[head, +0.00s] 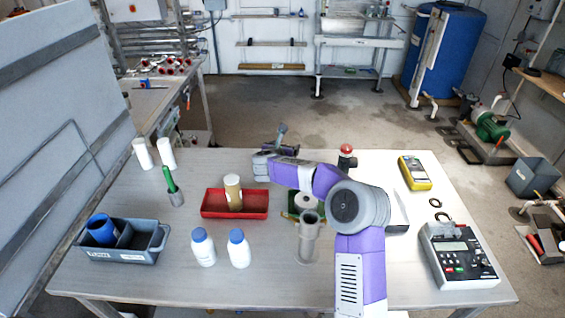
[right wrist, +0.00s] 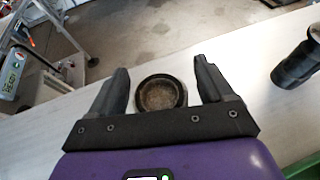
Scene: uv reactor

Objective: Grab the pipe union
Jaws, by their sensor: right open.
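A dark round ring-shaped fitting with a dull brown middle, which looks like the pipe union (right wrist: 161,94), stands on the table in the right wrist view. My right gripper (right wrist: 161,68) is open, with one finger on each side of it and a visible gap on both sides. Nothing is gripped. In the head view my right gripper (head: 280,147) is near the table's far edge, and I cannot clearly make out the union there behind the wrist. My left gripper is not in view.
A black cylinder (right wrist: 298,64) stands to the right in the wrist view. On the table (head: 150,275) are a red tray (head: 216,209), a grey bin (head: 120,255), two blue-capped bottles (head: 203,250), a clear cylinder (head: 307,243), a yellow meter (head: 414,172) and a grey instrument (head: 465,268).

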